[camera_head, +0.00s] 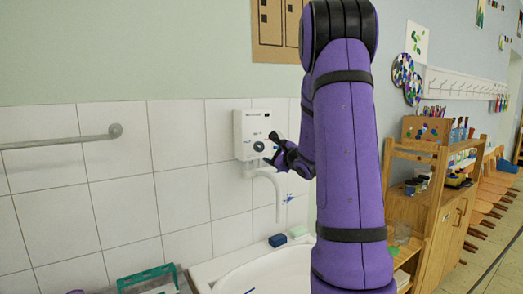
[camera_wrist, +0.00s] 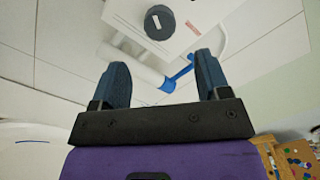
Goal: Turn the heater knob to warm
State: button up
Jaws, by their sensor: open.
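The heater (camera_head: 251,127) is a white box on the tiled wall, above a white spout pipe (camera_head: 279,200). Its dark round knob (camera_head: 259,146) is on the front face. In the wrist view the knob (camera_wrist: 160,22) has a light mark on its face and sits at the top, ahead of my fingers. My gripper (camera_head: 274,150) is close in front of the heater's lower right. In the wrist view my gripper (camera_wrist: 160,82) is open, with two blue fingers apart and the knob beyond the tips, not between them. My arm hides what lies right of the heater.
A white basin (camera_head: 265,270) is below, with a blue block (camera_head: 278,240) and a pale green block (camera_head: 298,232) on its rim. A metal rail (camera_head: 62,141) is on the left wall. A wooden shelf (camera_head: 438,190) stands at right.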

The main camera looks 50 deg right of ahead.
aim_at(262, 148)
jog(key=x, duration=0.7)
jog(key=shift+w, duration=0.1)
jog(key=c, duration=0.9)
